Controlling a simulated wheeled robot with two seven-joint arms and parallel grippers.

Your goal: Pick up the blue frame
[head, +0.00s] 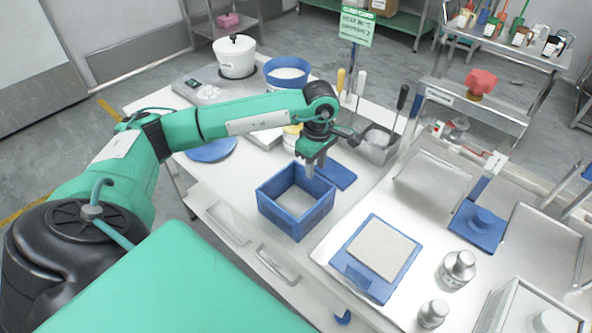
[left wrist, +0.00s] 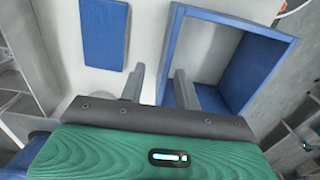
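The blue frame (head: 277,216) is a square, box-like piece with blue walls and a pale inside, standing on the white table in the head view. My left gripper (head: 313,168) points down at its far wall. In the left wrist view, the blue frame (left wrist: 262,68) fills the upper right. The fingers of my left gripper (left wrist: 159,74) are apart there, one outside the near wall and one over the opening, with the wall between them. I cannot tell whether either finger touches the wall. My right gripper is not in view.
A flat blue block (head: 337,175) lies just beyond the frame; it also shows in the left wrist view (left wrist: 103,35). A blue tray with a pale square pad (head: 379,248), metal weights (head: 458,268) and a steel tool holder (head: 378,146) stand to the right.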

